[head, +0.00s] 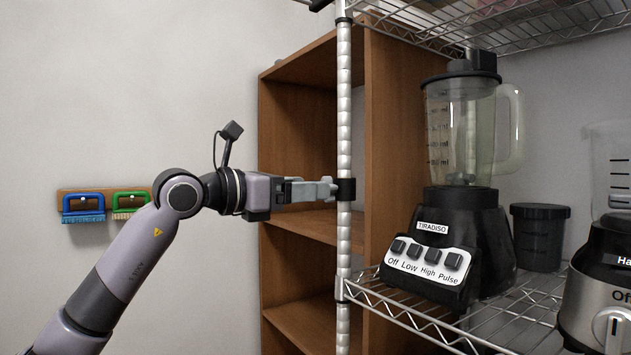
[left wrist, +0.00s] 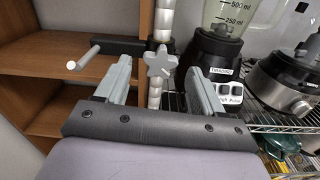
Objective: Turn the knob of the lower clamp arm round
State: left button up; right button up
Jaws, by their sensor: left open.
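A grey star-shaped knob (left wrist: 160,62) sits on the black clamp arm (left wrist: 126,46) at the metal pole (left wrist: 164,22). A light rod (left wrist: 84,57) sticks out from the arm's left end. In the left wrist view my left gripper (left wrist: 160,75) is open, with one finger on each side of the knob and gaps showing on both sides. In the head view my left gripper (head: 326,189) reaches the pole (head: 343,120) from the left, at the black clamp collar (head: 346,190). I cannot make out the knob apart from the fingers there. My right gripper is not in view.
A wooden shelf unit (head: 392,120) stands behind the pole. A blender (head: 462,225) and a dark cup (head: 540,237) stand on the wire shelf (head: 400,313) at right. Another appliance (head: 590,300) is at the right edge. Two brushes hang on the left wall.

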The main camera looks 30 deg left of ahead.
pick_arm(q)
jog(key=shift+p+x, duration=0.3)
jog(key=shift+x, duration=1.2)
jog(key=c, duration=1.1)
jog(key=shift+o, duration=0.2)
jog(key=shift+m, duration=0.3)
jog(key=m, duration=0.8)
jog(key=m+p, duration=0.1)
jog(key=m, duration=0.8)
jog(key=f+m, duration=0.1)
jog(key=m, duration=0.8)
jog(key=shift+s+d, duration=0.15)
jog(key=shift+d, duration=0.05)
jog(key=shift+m, duration=0.3)
